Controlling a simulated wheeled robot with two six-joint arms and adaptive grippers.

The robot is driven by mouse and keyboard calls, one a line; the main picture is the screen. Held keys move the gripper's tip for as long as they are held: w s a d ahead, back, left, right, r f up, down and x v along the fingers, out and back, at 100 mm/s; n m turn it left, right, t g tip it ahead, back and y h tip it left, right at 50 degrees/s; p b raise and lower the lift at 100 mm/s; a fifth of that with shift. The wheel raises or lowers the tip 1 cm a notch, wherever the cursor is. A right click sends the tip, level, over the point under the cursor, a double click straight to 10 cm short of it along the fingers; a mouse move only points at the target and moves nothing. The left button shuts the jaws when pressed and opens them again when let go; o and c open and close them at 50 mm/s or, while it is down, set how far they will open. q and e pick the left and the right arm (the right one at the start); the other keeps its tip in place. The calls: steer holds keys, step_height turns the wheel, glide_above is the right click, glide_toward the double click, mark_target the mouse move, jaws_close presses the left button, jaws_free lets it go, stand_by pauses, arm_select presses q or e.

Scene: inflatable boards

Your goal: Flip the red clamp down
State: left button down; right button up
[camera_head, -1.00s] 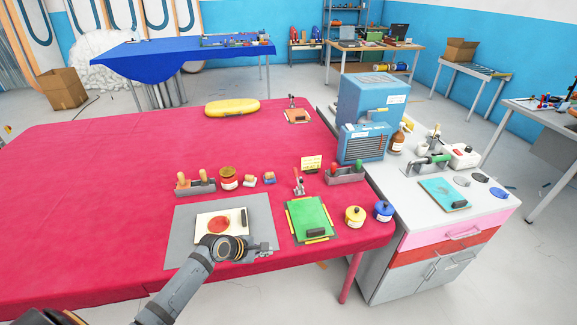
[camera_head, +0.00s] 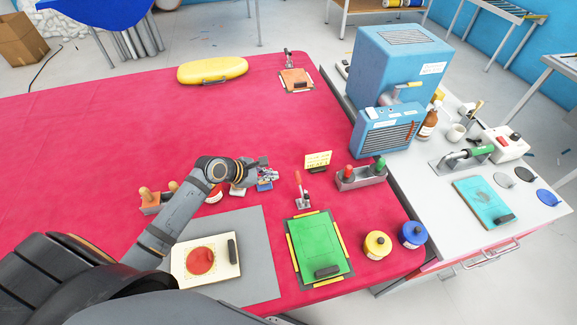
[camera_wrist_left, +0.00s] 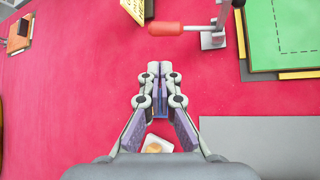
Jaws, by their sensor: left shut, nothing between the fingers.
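The red clamp (camera_head: 299,194) stands at the back edge of the green board (camera_head: 318,248), its red handle pointing up in the head view. In the left wrist view the clamp's red handle (camera_wrist_left: 180,28) lies across the top, beyond the fingertips and a little right, with its metal bracket beside the green board (camera_wrist_left: 282,35). My left gripper (camera_head: 275,175) is left of the clamp, above the table, shut and empty, apart from the handle. It also shows in the wrist view (camera_wrist_left: 160,68). My right gripper is not in view.
Small blocks (camera_head: 264,185) and a red jar (camera_head: 213,193) lie under or beside my left gripper. Yellow (camera_head: 377,245) and blue (camera_head: 412,235) jars stand to the right. The table's far left is clear.

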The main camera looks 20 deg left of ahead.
arm_select(q)
steer(key=x, duration=0.5)
steer(key=shift+d+f, duration=0.15)
steer(key=shift+d, duration=0.05)
steer(key=x, duration=0.3)
steer(key=shift+w+d+f, duration=0.1)
steer(key=shift+w+f, duration=0.1)
steer(key=shift+w+d+f, duration=0.15)
steer(key=shift+w+f, duration=0.1)
steer(key=shift+f, duration=0.05)
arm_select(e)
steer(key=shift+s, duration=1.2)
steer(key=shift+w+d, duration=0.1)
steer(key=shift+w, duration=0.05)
arm_select(q)
steer(key=shift+w+r, duration=0.1)
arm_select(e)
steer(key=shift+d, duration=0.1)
